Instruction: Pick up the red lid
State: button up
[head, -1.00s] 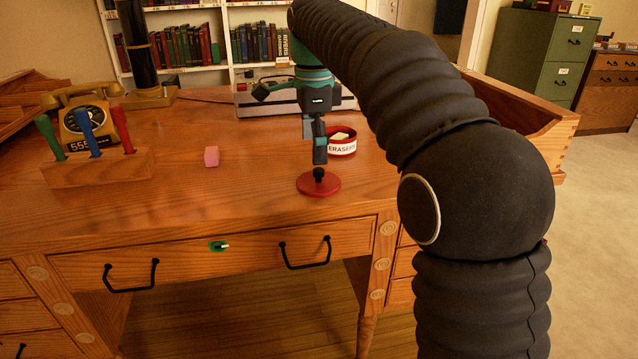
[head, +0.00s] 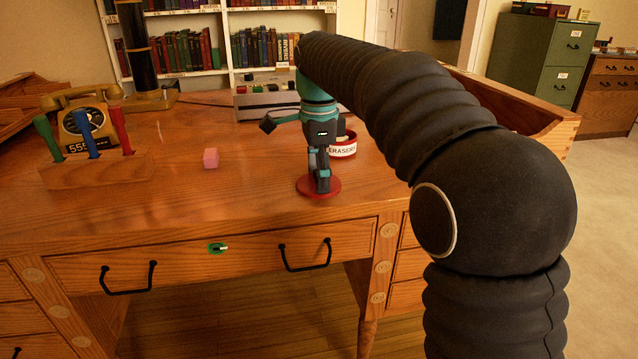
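The red lid (head: 305,187) lies flat on the desk in the head view, near the front edge above the drawer. It is a round red disc. My gripper (head: 321,185) points down over the middle of the lid, its fingertips low at the lid. The lid's black knob is hidden behind the fingers. The fingers overlap from this side, so I cannot tell whether they are open or closed around the knob.
A red-and-white tub marked ERASERS (head: 343,148) stands just behind the lid, close to my gripper. A pink eraser block (head: 210,158) lies to the left. A wooden holder (head: 90,172) with coloured handles and a telephone (head: 88,125) stand further left.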

jog(key=c, duration=1)
jog(key=shift+f, duration=0.15)
jog(key=shift+c, duration=0.3)
jog(key=shift+f, duration=0.1)
